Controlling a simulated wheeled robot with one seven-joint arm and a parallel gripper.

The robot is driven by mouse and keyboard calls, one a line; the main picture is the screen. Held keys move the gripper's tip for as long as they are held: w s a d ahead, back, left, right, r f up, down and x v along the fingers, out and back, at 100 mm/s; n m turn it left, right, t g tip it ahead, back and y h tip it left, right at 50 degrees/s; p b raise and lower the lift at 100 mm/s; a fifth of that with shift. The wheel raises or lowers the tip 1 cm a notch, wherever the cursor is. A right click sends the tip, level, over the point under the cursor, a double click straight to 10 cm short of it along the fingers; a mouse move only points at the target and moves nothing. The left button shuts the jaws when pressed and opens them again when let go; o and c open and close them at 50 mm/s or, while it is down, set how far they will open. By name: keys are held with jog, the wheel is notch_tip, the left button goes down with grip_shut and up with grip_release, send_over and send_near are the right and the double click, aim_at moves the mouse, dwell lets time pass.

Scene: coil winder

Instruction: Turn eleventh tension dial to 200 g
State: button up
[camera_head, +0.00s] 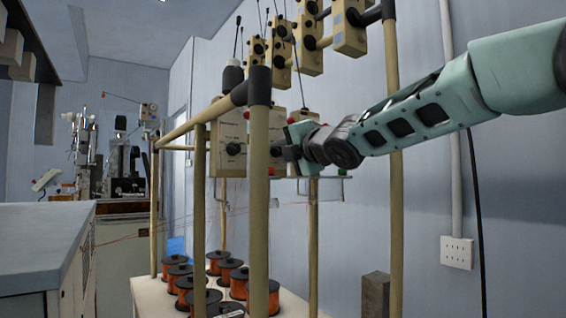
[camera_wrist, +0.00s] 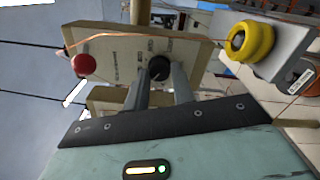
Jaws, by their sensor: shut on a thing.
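The black tension dial (camera_wrist: 158,66) sits on the face of a cream tension box (camera_wrist: 112,62) in the wrist view. My gripper (camera_wrist: 160,78) is shut on this dial, one finger on each side of it. Small printed marks surround the dial, but they are too small to read, so its setting cannot be told. A red knob (camera_wrist: 84,64) is on the same face, left of the dial. In the head view, my gripper (camera_head: 290,152) reaches the box from the right, and the held dial is hidden. I cannot tell from the frames which dial is the eleventh.
A yellow ring-shaped part (camera_wrist: 250,42) stands right of the box. Another tension box (camera_head: 232,145) hangs to the left, behind a beige frame post (camera_head: 259,200). More boxes (camera_head: 348,27) line the upper rail. Orange wire spools (camera_head: 206,297) stand below. Thin wires cross the space.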

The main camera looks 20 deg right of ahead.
jog(key=shift+f+n+b, duration=0.1)
jog(key=shift+n+b, duration=0.3)
jog(key=shift+n, duration=0.5)
jog(key=o, duration=1)
jog(key=shift+a, duration=0.1)
